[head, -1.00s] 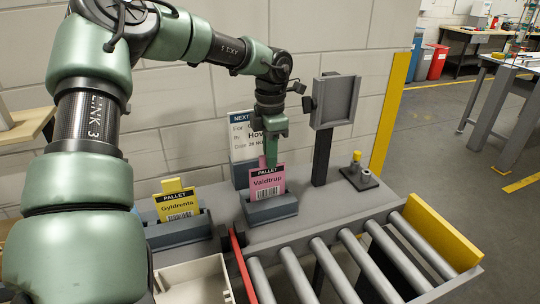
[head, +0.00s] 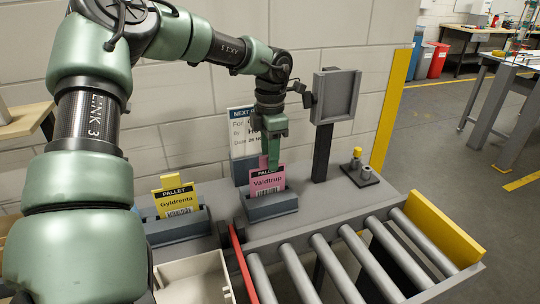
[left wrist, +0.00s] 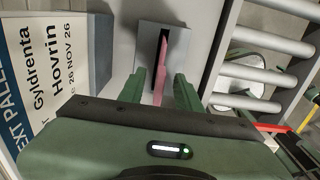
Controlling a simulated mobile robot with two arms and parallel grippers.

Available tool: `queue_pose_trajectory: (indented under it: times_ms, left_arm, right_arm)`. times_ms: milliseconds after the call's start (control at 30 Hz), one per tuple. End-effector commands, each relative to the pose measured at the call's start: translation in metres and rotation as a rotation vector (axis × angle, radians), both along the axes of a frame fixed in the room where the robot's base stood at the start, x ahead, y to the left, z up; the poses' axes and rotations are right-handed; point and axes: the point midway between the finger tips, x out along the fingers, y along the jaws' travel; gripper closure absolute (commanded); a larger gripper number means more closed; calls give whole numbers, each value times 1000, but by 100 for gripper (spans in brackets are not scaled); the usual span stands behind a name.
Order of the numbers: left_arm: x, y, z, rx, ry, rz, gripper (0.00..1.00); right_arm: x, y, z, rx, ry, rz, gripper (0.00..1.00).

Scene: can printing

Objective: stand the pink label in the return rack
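The pink label (head: 267,181), marked "Valdtrup", stands upright in a grey slotted block (head: 272,207) on the bench. It also shows in the left wrist view (left wrist: 161,72), edge-on, with its far end at the dark slot of the block (left wrist: 171,39). My left gripper (head: 271,160) is just above the block, at the top of the pink label. In the left wrist view its two green fingers (left wrist: 158,87) are apart, one on each side of the label, with gaps visible. My right gripper is not in view.
A yellow label (head: 177,200), marked "Gyldrenta", stands in another grey block (head: 172,231) to the left. A sign (head: 240,135) is behind the pink label. A post-mounted panel (head: 335,97) stands to the right. A roller conveyor (head: 330,260) and pale bin (head: 195,280) are in front.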

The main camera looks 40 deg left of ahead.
Motion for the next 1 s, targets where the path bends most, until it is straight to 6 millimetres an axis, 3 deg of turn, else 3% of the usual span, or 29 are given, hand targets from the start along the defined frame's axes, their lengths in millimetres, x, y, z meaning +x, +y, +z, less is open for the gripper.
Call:
queue_pose_trajectory:
  times_ms: [167, 600, 1000]
  left_arm:
    - [1, 0, 7, 1, -3, 0, 66]
    - [1, 0, 72, 1, -2, 0, 66]
    - [1, 0, 78, 0, 0, 0, 66]
  right_arm:
    - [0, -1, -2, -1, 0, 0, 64]
    - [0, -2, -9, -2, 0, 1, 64]
    - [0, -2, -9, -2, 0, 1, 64]
